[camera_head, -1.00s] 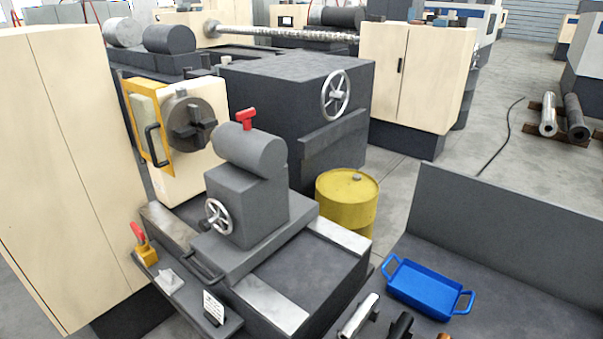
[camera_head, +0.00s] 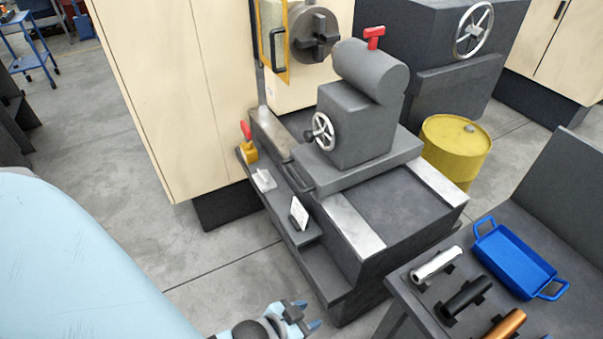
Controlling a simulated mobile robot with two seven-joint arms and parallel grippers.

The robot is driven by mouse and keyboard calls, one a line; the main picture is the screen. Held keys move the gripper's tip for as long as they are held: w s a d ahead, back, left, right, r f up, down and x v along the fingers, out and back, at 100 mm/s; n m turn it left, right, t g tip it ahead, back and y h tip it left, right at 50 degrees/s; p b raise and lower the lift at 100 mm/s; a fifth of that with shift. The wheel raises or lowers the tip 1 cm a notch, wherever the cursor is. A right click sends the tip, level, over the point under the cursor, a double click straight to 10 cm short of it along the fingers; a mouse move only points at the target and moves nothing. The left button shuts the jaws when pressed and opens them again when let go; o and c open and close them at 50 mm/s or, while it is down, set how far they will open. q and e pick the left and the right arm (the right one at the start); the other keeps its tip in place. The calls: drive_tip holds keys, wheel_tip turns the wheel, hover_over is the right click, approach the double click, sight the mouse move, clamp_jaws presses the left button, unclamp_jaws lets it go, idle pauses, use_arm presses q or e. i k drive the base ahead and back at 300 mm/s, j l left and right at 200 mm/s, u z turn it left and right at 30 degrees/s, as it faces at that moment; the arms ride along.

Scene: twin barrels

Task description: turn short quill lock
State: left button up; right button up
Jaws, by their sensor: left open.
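The quill lock is a small red T-shaped handle (camera_head: 375,36) on top of the grey tailstock barrel (camera_head: 371,72). Its stem stands upright. The tailstock body (camera_head: 360,128) carries a silver handwheel (camera_head: 323,132) on its left face. My left gripper (camera_head: 307,314) shows at the bottom edge, open, with blue fingertips and nothing between them. It is well below and in front of the tailstock, far from the red handle. My right gripper is not in view.
A red lever on a yellow block (camera_head: 248,143) stands on the machine's front ledge. A yellow drum (camera_head: 455,148) is behind the bed. A bench (camera_head: 550,220) at right bears a blue tray (camera_head: 517,262) and several rods. Open floor (camera_head: 225,255) lies left of the machine.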

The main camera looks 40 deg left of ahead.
sight(372, 33)
drive_tip(key=i+j+z, duration=0.1)
drive_tip(key=j, duration=1.2)
drive_tip(key=i+j, duration=0.1)
drive_tip(key=j, duration=1.15)
drive_tip(key=z, duration=0.05)
